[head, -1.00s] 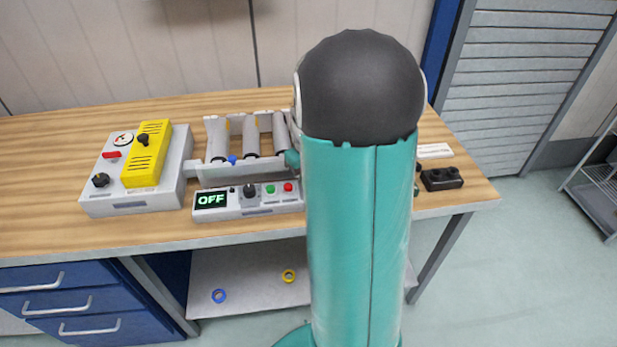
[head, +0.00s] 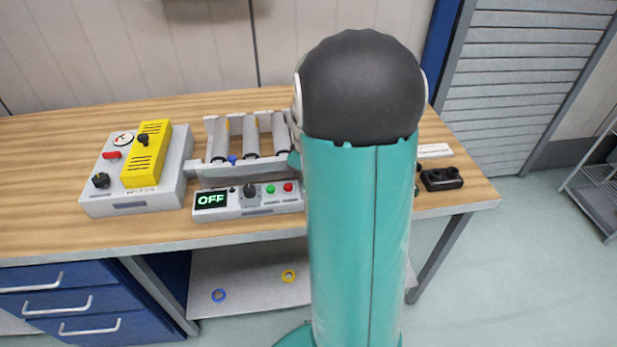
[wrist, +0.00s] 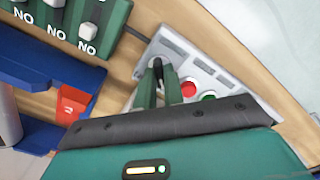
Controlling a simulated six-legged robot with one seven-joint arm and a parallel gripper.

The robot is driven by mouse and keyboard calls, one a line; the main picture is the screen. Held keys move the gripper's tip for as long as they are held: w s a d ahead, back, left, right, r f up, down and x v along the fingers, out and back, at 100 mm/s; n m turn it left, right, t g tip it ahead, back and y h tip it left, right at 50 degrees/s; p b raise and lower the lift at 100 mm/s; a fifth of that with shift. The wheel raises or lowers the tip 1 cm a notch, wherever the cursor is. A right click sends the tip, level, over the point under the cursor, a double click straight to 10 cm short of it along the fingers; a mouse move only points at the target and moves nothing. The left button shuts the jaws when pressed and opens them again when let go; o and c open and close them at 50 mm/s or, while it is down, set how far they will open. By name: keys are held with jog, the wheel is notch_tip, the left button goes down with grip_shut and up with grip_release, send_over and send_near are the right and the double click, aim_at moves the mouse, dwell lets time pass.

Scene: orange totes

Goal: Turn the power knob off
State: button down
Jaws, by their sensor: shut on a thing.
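A grey control panel (head: 228,212) near the table's front edge has a display (head: 211,200) that reads OFF. A black knob (head: 249,191) sits beside the display, left of a green button and a red button. My arm hides the gripper and this part of the panel in the head view.
A grey box (head: 100,200) with a yellow cover (head: 147,155) and another black knob (head: 101,181) stands at left. A roller rack (head: 240,171) lies behind the panel. A green block (wrist: 103,18) marked NO and a blue holder (wrist: 40,75) with a red part are near my gripper.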

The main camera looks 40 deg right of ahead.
jog(key=c, duration=1.5)
grip_release()
jog(key=shift+r, duration=0.15)
notch_tip(320, 180, up, 14)
jog(key=shift+f, duration=0.2)
jog(key=s+a+r+m+t, duration=0.1)
jog(key=s+a, duration=0.4)
jog(key=a, duration=0.8)
jog(key=s+a+r+m+t, duration=0.1)
jog(key=s+a+t, duration=0.3)
jog(key=a, duration=1)
jog(key=shift+s+a+r+t, duration=0.15)
jog(key=shift+s+r+t, duration=0.2)
jog(key=shift+s, duration=0.65)
